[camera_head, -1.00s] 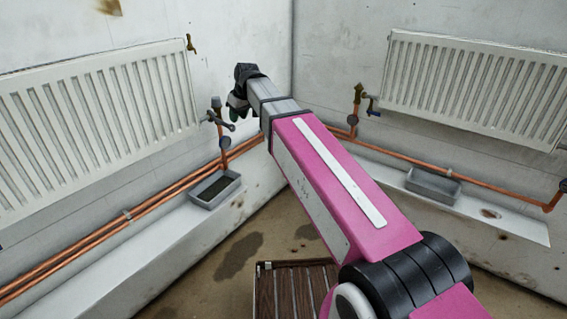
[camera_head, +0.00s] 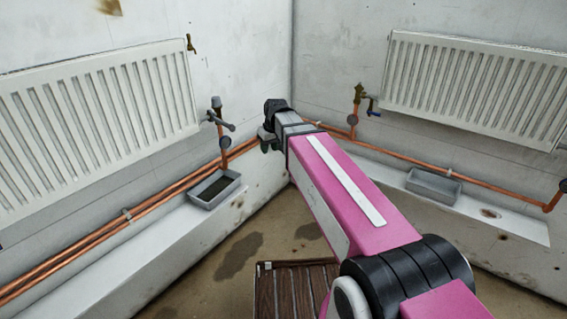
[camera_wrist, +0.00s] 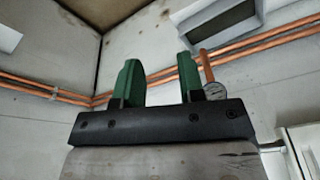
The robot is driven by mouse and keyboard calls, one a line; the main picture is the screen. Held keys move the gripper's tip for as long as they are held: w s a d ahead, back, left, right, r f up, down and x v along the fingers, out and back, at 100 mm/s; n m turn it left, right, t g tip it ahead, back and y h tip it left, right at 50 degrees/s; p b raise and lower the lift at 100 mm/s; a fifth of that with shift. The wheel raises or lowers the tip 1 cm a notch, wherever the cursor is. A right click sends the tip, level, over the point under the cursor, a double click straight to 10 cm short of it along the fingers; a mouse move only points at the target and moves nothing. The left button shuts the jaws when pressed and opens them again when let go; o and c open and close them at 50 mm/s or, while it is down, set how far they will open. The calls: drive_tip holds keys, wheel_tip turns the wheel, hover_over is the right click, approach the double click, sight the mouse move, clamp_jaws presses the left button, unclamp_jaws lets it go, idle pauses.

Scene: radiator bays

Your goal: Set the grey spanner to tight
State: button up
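The grey spanner (camera_head: 221,122) is a small grey lever on the valve at the right end of the left radiator, sticking out to the right and slightly down. My gripper (camera_head: 266,138) is to the right of it and a little lower in the picture, apart from it. In the wrist view my gripper (camera_wrist: 160,82) shows two green fingers standing well apart with nothing between them. I cannot make out the spanner in the wrist view.
The left radiator (camera_head: 100,125) and right radiator (camera_head: 475,90) hang on the walls. Copper pipes (camera_head: 130,215) run below them. Grey trays stand on the left ledge (camera_head: 215,190) and right ledge (camera_head: 433,186). A round gauge (camera_wrist: 215,90) shows beside the right finger. A brown slatted thing (camera_head: 290,290) is on the floor.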

drive_tip(key=s+d+f+m, duration=0.1)
drive_tip(key=s+d+f, duration=0.2)
drive_tip(key=d+f, duration=0.2)
drive_tip(key=shift+d+f+m+g+h, duration=0.15)
drive_tip(key=shift+f+m+g+h, duration=0.1)
drive_tip(key=shift+m+g+h, duration=0.05)
